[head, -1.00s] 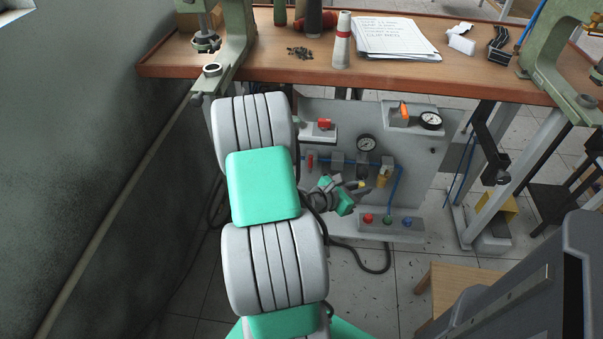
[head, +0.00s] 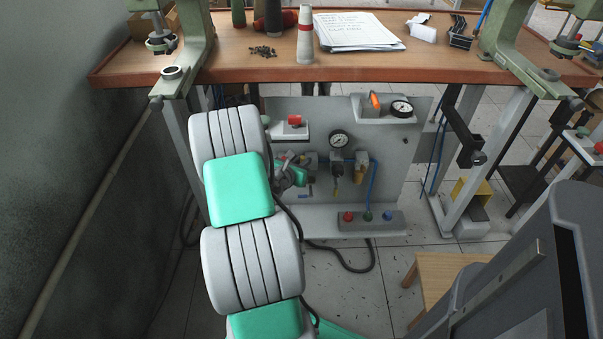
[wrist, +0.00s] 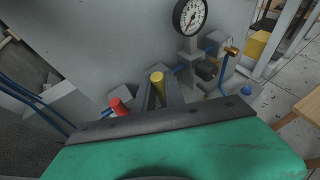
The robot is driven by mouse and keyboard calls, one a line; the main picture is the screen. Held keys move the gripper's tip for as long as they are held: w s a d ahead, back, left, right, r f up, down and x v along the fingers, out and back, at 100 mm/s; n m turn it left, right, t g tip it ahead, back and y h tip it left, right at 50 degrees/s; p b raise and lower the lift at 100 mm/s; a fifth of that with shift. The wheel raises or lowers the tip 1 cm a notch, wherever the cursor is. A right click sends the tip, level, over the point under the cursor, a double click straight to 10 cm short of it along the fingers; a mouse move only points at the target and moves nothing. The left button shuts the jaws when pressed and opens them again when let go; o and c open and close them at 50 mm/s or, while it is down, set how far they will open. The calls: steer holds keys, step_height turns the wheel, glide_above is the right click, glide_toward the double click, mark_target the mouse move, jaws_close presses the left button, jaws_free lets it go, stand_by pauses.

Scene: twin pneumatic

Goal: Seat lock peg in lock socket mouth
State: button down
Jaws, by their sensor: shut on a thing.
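My gripper (head: 305,166) is in front of the grey pneumatic panel (head: 285,110), left of the gauge; it is small and partly hidden by my arm in the head view. In the wrist view, my gripper's dark fingers (wrist: 164,91) are shut on a yellow round-topped piece, which I take as the lock peg (wrist: 157,77). A red round-topped part (wrist: 118,105) stands on the panel fittings just left of the fingers. I cannot make out the lock socket mouth or whether the peg touches it.
A pressure gauge (head: 339,140) and a filter with a brown bowl (head: 360,168) are close to the right of my gripper. A button box (head: 369,221) sits on the lower ledge. The workbench (head: 371,70) overhangs above; a wooden stool (head: 443,277) stands at right.

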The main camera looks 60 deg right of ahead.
steer(key=f, duration=0.2)
steer(key=w+d+f+b, duration=0.1)
steer(key=f, duration=0.1)
steer(key=f+b, duration=0.1)
steer(key=f, duration=0.1)
steer(key=shift+w+d, duration=0.2)
steer(key=shift+w, duration=0.15)
steer(key=shift+r, duration=0.15)
steer(key=c, duration=1.4)
jaws_free()
steer(key=shift+a+r, duration=0.1)
